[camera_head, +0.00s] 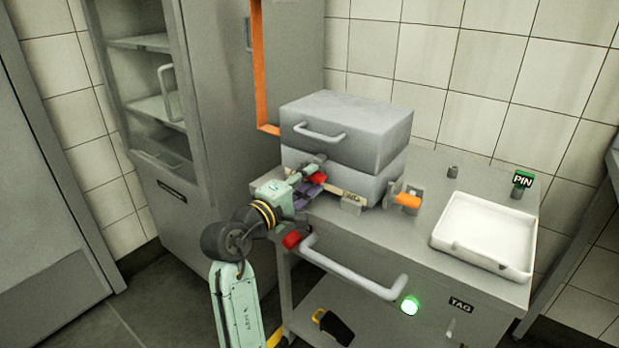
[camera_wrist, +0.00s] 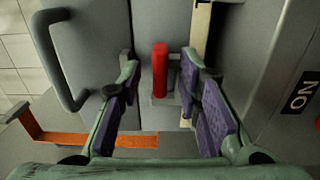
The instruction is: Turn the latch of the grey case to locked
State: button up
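The grey case (camera_head: 345,130) stands on the cart, lid down, with its handle (camera_head: 320,131) facing front. Its red latch (camera_head: 317,177) is on the front, below the lid. In the wrist view the red latch (camera_wrist: 160,72) is a narrow bar, upright in the picture, on a grey mount. My gripper (camera_head: 309,183) is at the case front. In the wrist view my gripper (camera_wrist: 159,66) is open, with purple-padded fingers either side of the latch and a visible gap on both sides. In the head view the fingers partly hide the latch.
An orange-handled part (camera_head: 407,200) sits right of the case. A white tray (camera_head: 487,238) and a PIN tag (camera_head: 523,180) are on the cart's right. A push bar (camera_head: 350,268) runs along the cart front. An open-shelved cabinet (camera_head: 150,90) stands at left.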

jog(key=shift+w+d, duration=0.15)
jog(key=shift+w, duration=0.1)
jog(key=shift+c, duration=0.4)
grip_shut()
